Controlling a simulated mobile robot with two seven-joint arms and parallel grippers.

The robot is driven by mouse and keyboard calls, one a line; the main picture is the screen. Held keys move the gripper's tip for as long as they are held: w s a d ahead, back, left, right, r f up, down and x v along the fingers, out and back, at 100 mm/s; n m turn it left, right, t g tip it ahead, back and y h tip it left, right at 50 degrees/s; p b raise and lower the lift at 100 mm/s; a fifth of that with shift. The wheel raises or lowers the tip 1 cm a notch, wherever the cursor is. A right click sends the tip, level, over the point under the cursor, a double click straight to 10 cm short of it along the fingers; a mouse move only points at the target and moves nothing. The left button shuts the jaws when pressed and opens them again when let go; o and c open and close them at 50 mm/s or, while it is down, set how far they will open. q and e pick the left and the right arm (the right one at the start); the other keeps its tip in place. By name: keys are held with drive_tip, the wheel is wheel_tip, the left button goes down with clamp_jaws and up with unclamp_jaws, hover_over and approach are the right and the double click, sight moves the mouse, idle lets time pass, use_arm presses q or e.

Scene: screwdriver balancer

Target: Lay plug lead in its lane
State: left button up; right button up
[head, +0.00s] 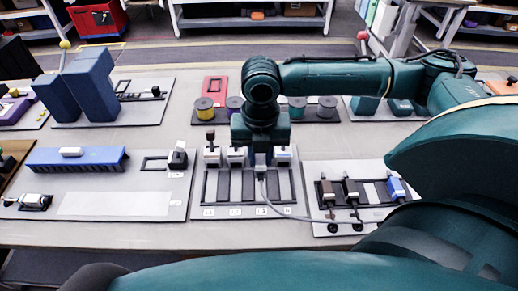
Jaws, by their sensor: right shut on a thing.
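My right gripper (261,152) points down over the back of the lane board (292,206). It is shut on a small pale plug (260,160). A thin grey lead (272,207) hangs from the plug, curves over the front right of the lane board and runs right across the right-hand board. The lane board has several dark-edged lanes with front labels; the plug is above the back end of the third lane (248,187). White blocks (212,155) stand at the lanes' back ends, partly hidden by the gripper. My left gripper is not in view.
The right-hand board (317,172) holds dark plugs (327,190) and a blue block (395,188). Colored spools (327,106) stand behind the lane board. A left board carries a blue rail (77,158). My right arm covers the right side of the view.

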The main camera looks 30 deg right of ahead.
drive_tip(key=shift+f+b, duration=0.4)
drive_tip(key=shift+f, duration=0.1)
wheel_tip(320, 180, down, 4)
drive_tip(key=b, duration=0.5)
drive_tip(key=shift+s+b, duration=0.1)
drive_tip(key=shift+b, duration=0.2)
drive_tip(key=shift+f+p, duration=0.55)
drive_tip(key=shift+f, duration=0.05)
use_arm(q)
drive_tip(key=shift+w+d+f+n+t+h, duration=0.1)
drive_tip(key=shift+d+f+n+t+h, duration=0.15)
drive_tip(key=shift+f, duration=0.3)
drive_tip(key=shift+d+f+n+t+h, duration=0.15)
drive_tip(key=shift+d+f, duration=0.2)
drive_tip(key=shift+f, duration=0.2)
use_arm(e)
drive_tip(key=shift+f, duration=0.6)
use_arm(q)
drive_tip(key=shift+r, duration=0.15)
use_arm(e)
drive_tip(key=shift+f, duration=0.65)
drive_tip(key=o, duration=1)
use_arm(q)
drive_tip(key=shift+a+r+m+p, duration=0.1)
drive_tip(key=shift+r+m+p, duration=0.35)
drive_tip(key=shift+p, duration=0.65)
use_arm(e)
wheel_tip(320, 180, up, 13)
drive_tip(key=shift+r, duration=0.15)
